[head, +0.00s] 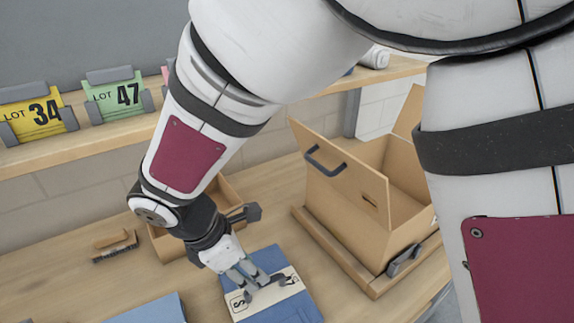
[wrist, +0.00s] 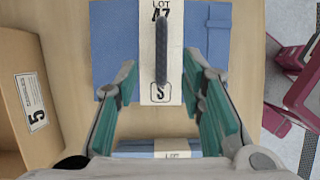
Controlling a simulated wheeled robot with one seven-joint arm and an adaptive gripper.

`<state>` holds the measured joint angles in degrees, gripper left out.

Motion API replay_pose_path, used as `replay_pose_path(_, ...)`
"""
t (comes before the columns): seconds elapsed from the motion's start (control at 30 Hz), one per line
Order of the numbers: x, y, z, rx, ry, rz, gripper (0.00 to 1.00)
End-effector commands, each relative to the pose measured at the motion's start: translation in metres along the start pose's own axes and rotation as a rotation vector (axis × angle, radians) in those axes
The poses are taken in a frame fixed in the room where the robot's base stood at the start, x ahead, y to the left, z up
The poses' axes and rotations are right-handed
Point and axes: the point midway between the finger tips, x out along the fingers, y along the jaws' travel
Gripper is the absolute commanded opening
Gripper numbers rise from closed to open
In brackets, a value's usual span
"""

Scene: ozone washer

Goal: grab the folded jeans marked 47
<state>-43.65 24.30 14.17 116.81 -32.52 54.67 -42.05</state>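The folded blue jeans (head: 306,304) lie on the wooden table below my gripper in the head view. In the wrist view the jeans (wrist: 115,45) lie flat with a cream paper band (wrist: 147,62) reading LOT 47 and S. A dark raised handle (wrist: 162,50) stands along the band. My gripper (wrist: 160,72) is open, with one green-padded finger on each side of the band and handle and nothing clasped between them. In the head view my gripper (head: 265,284) hangs low over the band. Whether the fingertips touch the jeans is unclear.
Another folded blue item (head: 150,311) lies to the left; its LOT band (wrist: 177,149) shows in the wrist view, number hidden. An open cardboard box (head: 345,185) stands right. A box labelled 5 (wrist: 22,105) stands left in the wrist view. Shelf cards read 34 (head: 35,115) and 47 (head: 115,97).

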Motion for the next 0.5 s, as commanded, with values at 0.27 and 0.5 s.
replay_pose_path(0.27, 0.025, 0.0, 0.0, 0.002, 0.0, -0.001, 0.37)
replay_pose_path(0.5, 0.054, -0.003, 0.001, 0.002, 0.0, -0.004, 0.37)
